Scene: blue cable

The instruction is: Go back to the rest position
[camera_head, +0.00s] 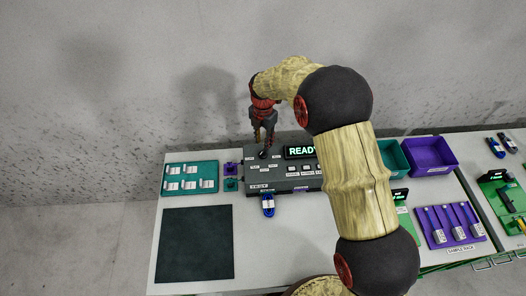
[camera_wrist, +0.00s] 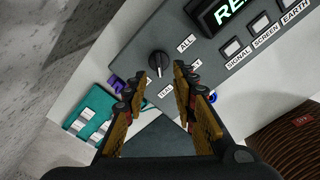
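My gripper (camera_head: 264,143) is above the left part of a dark grey tester box (camera_head: 294,184) on the table. In the wrist view my gripper (camera_wrist: 166,85) has its two fingers apart with nothing between them. A black rotary knob (camera_wrist: 158,64) with labels around it sits on the box panel just beyond the fingertips; I cannot tell whether they touch it. The box display (camera_head: 301,152) reads READY in the head view, partly hidden by my arm. A blue cable (camera_head: 268,206) hangs at the front edge of the box.
A teal tray (camera_head: 190,164) with white pieces and a dark mat (camera_head: 196,245) lie at left. A teal bin (camera_head: 393,157), a purple bin (camera_head: 431,156) and a purple sample rack (camera_head: 451,238) are at right. Free air lies above the table.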

